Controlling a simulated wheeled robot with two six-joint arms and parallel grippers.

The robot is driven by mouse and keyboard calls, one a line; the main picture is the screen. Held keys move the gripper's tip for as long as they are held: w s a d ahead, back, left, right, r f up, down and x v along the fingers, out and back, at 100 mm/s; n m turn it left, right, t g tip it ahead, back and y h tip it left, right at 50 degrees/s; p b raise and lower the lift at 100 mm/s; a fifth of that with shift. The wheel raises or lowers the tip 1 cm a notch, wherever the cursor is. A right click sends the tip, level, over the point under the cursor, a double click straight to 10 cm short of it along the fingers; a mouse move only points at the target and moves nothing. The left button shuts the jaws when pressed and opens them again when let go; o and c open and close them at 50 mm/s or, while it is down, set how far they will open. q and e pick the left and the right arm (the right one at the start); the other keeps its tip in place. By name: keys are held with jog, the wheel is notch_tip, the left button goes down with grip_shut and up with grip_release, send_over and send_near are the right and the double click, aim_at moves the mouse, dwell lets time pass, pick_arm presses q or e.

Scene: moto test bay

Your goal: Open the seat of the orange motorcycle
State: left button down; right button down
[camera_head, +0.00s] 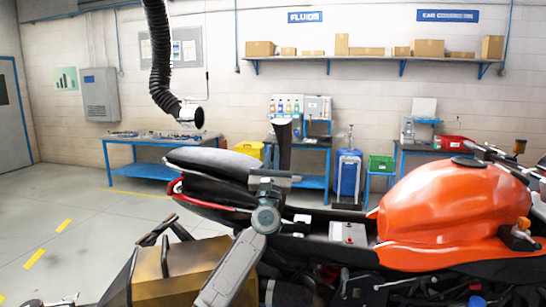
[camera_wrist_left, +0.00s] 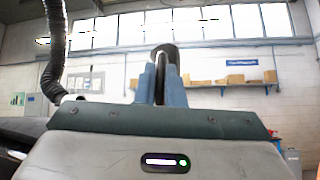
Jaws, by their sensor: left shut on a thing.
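The orange motorcycle (camera_head: 455,215) stands side-on, its tank at the right and its dark tail (camera_head: 215,165) at the left. The seat (camera_head: 283,140) shows as a narrow dark piece standing nearly upright above the frame. The bay under it is uncovered, with a battery-like block (camera_head: 348,234) in it. My left gripper (camera_head: 279,170) is at the lower part of the upright seat. In the left wrist view, its two blue-grey fingers (camera_wrist_left: 162,85) are shut on the dark seat edge (camera_wrist_left: 166,52). My right gripper is not in view.
A tan case (camera_head: 185,272) is at the front left, below the tail. A black hose (camera_head: 160,50) hangs behind the tail. Blue benches (camera_head: 145,170) and a shelf with boxes (camera_head: 365,57) line the back wall. Open floor (camera_head: 75,220) lies at the left.

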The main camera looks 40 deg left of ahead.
pick_arm(q)
jog(key=c, duration=1.5)
grip_release()
jog(key=shift+r, duration=0.3)
jog(key=shift+w+d+f, duration=0.1)
jog(key=shift+d, duration=0.05)
jog(key=b+v, duration=0.4)
jog(key=v, duration=0.7)
